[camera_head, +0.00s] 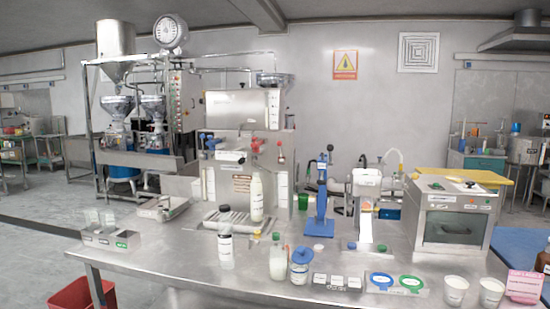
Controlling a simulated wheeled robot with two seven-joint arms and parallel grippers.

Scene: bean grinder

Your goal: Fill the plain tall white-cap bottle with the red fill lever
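A steel filling machine (214,180) stands at the middle of the table with several levers on its front. A red lever (256,144) is near its centre, and a smaller red one (281,148) is to the right. A tall whitish bottle (256,198) stands upright below the central red lever, at the drip tray. Neither of my grippers is in view.
A green-capped bottle (277,258) and a blue-lidded jar (300,266) stand right of the clear bottle. A blue press (321,205), a steel oven-like box (455,220) and two white cups (456,290) are further right.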

